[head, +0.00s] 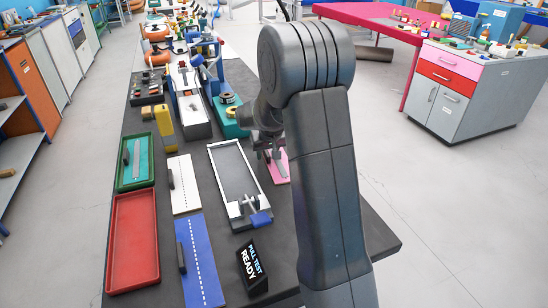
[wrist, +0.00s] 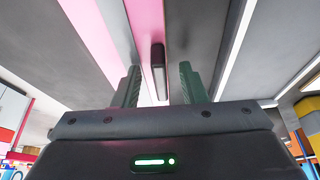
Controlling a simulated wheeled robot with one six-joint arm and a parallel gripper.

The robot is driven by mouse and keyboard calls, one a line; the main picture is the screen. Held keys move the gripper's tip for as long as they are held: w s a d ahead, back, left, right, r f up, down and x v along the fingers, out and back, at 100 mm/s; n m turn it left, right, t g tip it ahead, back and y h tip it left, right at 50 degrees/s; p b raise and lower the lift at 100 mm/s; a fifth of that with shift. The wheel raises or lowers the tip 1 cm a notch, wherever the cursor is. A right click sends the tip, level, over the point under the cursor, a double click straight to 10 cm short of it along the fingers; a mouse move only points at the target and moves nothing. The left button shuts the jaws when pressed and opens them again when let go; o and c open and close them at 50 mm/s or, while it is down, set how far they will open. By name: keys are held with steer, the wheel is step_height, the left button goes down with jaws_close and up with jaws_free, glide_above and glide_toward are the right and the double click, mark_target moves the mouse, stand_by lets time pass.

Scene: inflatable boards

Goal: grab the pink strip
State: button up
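The pink strip (head: 284,169) lies on the dark bench, right of the grey tray with the white frame. My gripper (head: 269,151) is just above it and hides part of it. In the wrist view the pink strip (wrist: 147,28) runs up the picture, with a narrow dark handle (wrist: 158,70) on it. My gripper (wrist: 160,84) is open there. Its two green-grey fingers stand on either side of the handle, with gaps on both sides. I cannot tell how far the fingertips are from the strip.
The white-framed tray (head: 214,187) with a clamp stands left of the gripper. A white strip (head: 184,192), a blue strip (head: 203,275), a red tray (head: 133,240) and a black sign (head: 251,268) are on the bench. Free bench top (head: 375,232) shows right of my arm.

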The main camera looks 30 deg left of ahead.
jaws_close()
